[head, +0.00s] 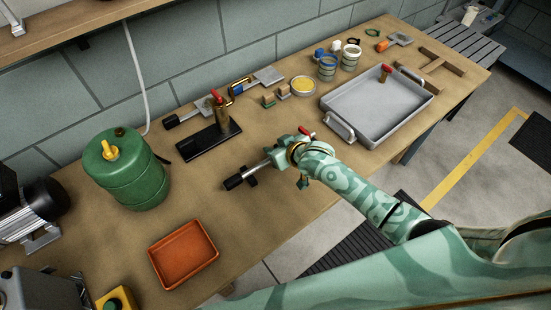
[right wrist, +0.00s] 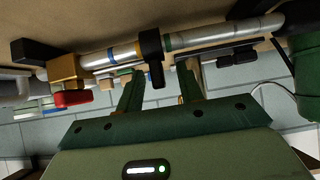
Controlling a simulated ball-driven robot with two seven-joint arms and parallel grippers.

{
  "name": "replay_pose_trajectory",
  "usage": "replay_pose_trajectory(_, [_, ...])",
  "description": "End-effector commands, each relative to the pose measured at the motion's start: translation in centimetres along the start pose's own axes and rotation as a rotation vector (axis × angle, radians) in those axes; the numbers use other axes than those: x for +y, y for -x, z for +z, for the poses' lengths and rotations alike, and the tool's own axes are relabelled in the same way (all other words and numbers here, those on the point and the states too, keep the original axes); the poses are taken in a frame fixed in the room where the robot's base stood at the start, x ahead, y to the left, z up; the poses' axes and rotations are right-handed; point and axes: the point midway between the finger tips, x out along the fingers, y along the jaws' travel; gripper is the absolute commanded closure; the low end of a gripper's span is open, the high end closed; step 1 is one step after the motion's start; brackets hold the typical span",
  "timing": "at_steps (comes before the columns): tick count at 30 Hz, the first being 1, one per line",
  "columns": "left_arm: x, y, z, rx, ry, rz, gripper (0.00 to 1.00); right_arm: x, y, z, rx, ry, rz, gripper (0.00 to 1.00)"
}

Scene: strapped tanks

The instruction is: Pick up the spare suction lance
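A silver lance-like tube lies slantwise in the head view (head: 262,166), with a black end at its lower left and a red lever near its upper right. In the right wrist view the tube (right wrist: 205,38) crosses above my fingertips, with blue and green bands, a black clip (right wrist: 152,46) and a brass fitting with a red handle (right wrist: 72,97). My right gripper (head: 279,158) is over the tube in the head view. In the right wrist view its two green fingers (right wrist: 158,82) stand apart, either side of the clip's hanging part. Contact cannot be told. My left gripper is not visible.
A green tank (head: 128,178) stands at left, an orange tray (head: 183,254) in front. A valve stand (head: 210,142) with a red handle lies behind. A grey tray (head: 354,118), tins and blocks occupy the right and back. Bare bench lies between the tank and orange tray.

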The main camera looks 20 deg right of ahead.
Motion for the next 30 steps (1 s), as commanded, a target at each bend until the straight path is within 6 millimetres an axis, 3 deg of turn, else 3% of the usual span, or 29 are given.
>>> replay_pose_trajectory(3, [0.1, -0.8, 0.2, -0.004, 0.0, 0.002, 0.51, 0.0, -1.4, 0.2, -0.002, 0.0, -0.001, 0.63])
replay_pose_trajectory(10, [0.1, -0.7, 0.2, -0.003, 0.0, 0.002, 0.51, 0.0, -1.4, 0.0, 0.0, 0.0, 0.0, 0.63])
replay_pose_trajectory(14, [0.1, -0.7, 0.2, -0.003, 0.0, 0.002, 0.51, 0.0, -1.3, 0.0, 0.0, 0.0, 0.0, 0.97])
replay_pose_trajectory(15, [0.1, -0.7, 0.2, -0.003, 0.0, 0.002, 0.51, 0.0, -1.3, 0.0, 0.0, 0.0, 0.0, 1.0])
replay_pose_trajectory(25, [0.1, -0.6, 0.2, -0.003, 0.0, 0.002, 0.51, 0.0, -1.3, -0.2, 0.001, 0.0, 0.0, 1.0])
replay_pose_trajectory(30, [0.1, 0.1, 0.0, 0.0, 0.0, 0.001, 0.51, 0.0, -0.4, -1.4, 0.005, 0.0, 0.0, 1.0])
